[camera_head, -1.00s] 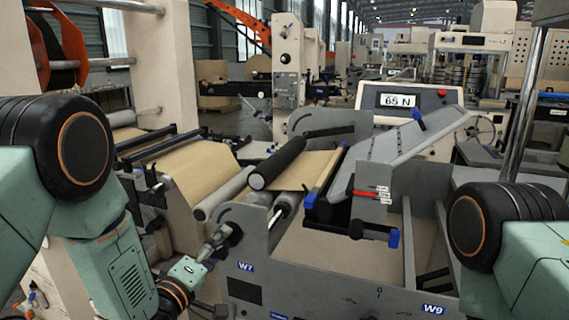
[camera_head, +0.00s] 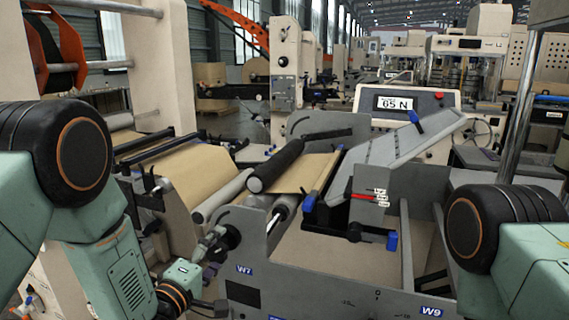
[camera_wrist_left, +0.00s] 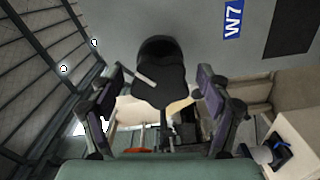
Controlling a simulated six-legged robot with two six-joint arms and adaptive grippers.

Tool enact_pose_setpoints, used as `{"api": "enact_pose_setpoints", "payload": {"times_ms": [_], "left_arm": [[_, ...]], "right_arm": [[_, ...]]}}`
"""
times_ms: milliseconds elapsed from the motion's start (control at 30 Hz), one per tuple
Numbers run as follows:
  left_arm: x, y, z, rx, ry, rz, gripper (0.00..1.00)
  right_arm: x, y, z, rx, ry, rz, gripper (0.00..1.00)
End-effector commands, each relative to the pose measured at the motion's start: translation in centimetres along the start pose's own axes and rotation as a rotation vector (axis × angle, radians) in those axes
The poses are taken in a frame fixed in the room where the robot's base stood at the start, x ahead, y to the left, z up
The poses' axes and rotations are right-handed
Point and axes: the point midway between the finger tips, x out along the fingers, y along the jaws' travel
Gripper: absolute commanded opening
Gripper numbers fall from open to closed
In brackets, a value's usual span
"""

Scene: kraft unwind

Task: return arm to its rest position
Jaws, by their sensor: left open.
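My left gripper (camera_head: 213,243) is at the left end of the grey machine frame, in front of its side plate. Its fingers are apart and empty in the left wrist view (camera_wrist_left: 160,92). A black knob (camera_wrist_left: 162,72) with a short lever shows between and beyond the fingertips, on the plate near the W7 label (camera_wrist_left: 233,18). In the head view the knob (camera_head: 232,236) is just right of the fingers. I cannot tell whether the fingers touch it. My right arm shows at the right edge of the head view, but its gripper is out of view.
The grey frame (camera_head: 330,285) carries a black roller (camera_head: 277,165), brown kraft web (camera_head: 195,170) and a slanted plate (camera_head: 395,150). A display reading 65 N (camera_head: 395,103) stands behind. A beige machine post (camera_head: 172,60) rises at the left, close to my left arm.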

Motion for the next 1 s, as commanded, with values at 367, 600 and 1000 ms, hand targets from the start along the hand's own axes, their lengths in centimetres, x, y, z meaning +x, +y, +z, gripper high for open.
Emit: {"api": "enact_pose_setpoints", "payload": {"times_ms": [367,600,1000], "left_arm": [[-0.8,0.0,-0.1,0.254,0.001,-0.002,0.77],[-4.9,0.0,-0.1,0.246,0.002,-0.004,0.77],[-3.1,-0.1,0.1,0.253,-0.002,0.003,0.77]], "right_arm": [[-0.1,0.0,0.0,0.000,0.000,0.000,0.40],[-1.2,0.0,0.0,0.000,0.000,0.000,0.40],[-0.4,0.0,0.0,0.000,0.000,0.000,0.40]]}}
